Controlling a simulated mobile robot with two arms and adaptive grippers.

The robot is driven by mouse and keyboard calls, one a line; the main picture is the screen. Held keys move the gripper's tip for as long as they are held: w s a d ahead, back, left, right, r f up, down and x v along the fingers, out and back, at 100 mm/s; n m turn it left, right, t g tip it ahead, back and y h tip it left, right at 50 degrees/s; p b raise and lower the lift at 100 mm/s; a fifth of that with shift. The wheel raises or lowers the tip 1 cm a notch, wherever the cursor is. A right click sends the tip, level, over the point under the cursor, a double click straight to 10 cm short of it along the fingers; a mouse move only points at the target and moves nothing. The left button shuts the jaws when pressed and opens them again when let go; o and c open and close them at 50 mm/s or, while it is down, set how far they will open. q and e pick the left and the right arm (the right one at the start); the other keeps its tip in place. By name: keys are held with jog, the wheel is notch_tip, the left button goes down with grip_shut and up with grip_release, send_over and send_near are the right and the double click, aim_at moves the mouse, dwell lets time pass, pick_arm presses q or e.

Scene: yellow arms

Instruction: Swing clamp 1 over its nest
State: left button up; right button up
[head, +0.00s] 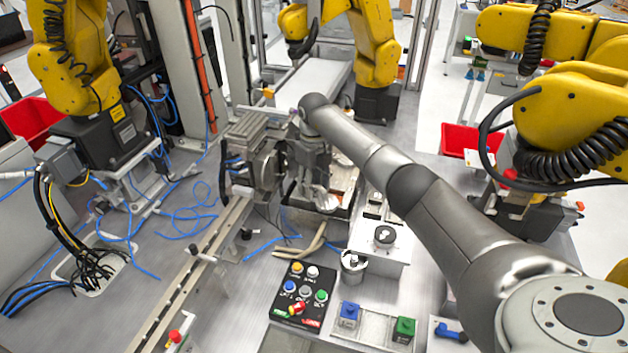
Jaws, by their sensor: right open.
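My right arm comes in from the right, and my right gripper (322,200) hangs fingers down near the middle of the view. It is open, and I see nothing held in it. It is just behind a pale fixture block (376,244) with a dark round knob (384,235) on top. A metal cylinder (354,263) stands at that block's front left. I cannot tell which part is clamp 1 or its nest; no number is readable, and my arm hides part of this area. My left gripper is not in view.
A black button panel (302,290) stands in front, with a blue block (348,314) and a green block (404,328) to its right. A grey machine vise (256,135) is left of my gripper. A rail (190,275) and blue cables cross the left table.

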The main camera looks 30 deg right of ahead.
jog(key=shift+s+f, duration=0.1)
jog(key=shift+f, duration=0.1)
jog(key=shift+c, duration=0.9)
jog(key=c, duration=0.5)
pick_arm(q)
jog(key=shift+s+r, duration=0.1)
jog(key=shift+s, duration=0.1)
pick_arm(e)
grip_shut()
jog(key=shift+f, duration=0.1)
